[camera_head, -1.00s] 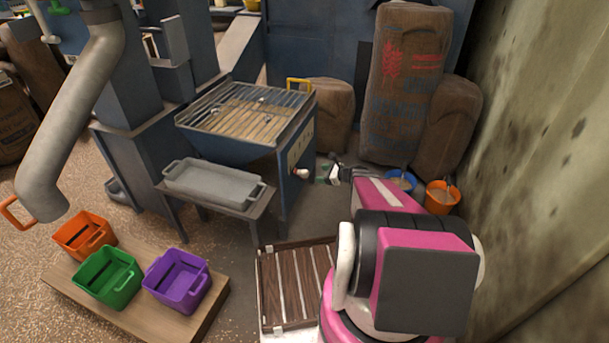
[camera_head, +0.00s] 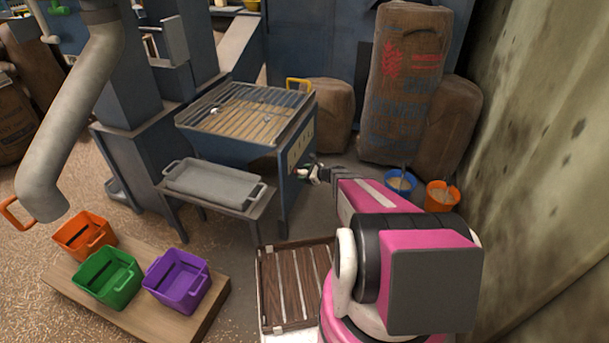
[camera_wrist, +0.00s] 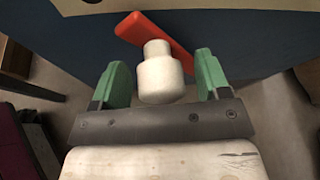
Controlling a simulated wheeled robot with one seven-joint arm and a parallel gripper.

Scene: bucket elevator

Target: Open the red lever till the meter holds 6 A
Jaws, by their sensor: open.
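The red lever (camera_wrist: 153,36) shows in the wrist view as a slanted red bar against the dark blue side of the hopper (camera_head: 222,148). A pale knob (camera_wrist: 160,72) stands out from it toward the camera. My gripper (camera_wrist: 160,82) is open, with one green finger on each side of the knob and a visible gap at both sides. A pale plate with small marks (camera_head: 300,147) is on the hopper's side; I cannot make out a meter reading.
A grey tray (camera_head: 213,182) rests on a stand in front of the hopper. Orange, green (camera_head: 107,278) and purple bins stand on a low wooden platform. Sacks (camera_head: 403,85), a blue bucket (camera_head: 400,183) and an orange bucket (camera_head: 441,196) stand along the right wall.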

